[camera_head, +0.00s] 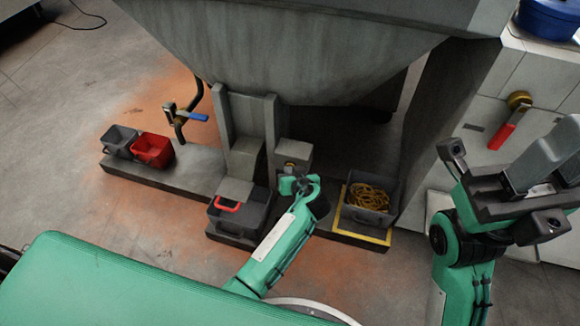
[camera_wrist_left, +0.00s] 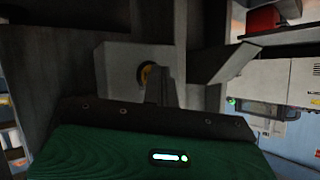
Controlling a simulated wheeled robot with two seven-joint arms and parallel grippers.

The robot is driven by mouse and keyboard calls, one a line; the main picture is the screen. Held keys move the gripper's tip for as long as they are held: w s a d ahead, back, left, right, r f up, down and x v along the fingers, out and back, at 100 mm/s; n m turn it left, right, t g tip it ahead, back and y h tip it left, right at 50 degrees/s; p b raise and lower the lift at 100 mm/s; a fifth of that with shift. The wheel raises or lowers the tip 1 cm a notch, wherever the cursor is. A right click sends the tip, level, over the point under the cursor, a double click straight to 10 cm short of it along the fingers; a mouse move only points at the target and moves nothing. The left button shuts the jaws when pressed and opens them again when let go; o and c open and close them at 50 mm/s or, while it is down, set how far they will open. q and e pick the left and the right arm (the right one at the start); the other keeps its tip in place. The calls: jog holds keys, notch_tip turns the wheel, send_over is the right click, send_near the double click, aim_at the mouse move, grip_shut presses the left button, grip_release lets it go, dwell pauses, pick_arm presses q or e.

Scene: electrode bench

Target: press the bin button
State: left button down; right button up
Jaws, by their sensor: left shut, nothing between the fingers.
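The bin button (camera_head: 290,165) is a small amber-ringed knob on a grey box (camera_head: 303,152) under the big hopper. My left gripper (camera_head: 289,180) is shut and empty, right in front of the button. In the wrist view its fingers (camera_wrist_left: 158,88) overlap the button's right side. I cannot tell whether they touch it. My right arm is at the right edge of the head view, away from the button; its finger gap is unclear.
A grey bin with a red handle (camera_head: 229,205) stands left of my left gripper. A grey bin of yellow coils (camera_head: 369,197) stands right of it. A red bin (camera_head: 153,150) and a blue-handled valve (camera_head: 190,116) are farther left. The hopper (camera_head: 290,60) overhangs the box.

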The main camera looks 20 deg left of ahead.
pick_arm(q)
jog(key=shift+s, duration=0.1)
jog(key=shift+s+p, duration=0.35)
jog(key=shift+s, duration=0.35)
jog(key=shift+s+a+p, duration=0.1)
jog(key=shift+s+p, duration=0.7)
jog(key=shift+s, duration=1.7)
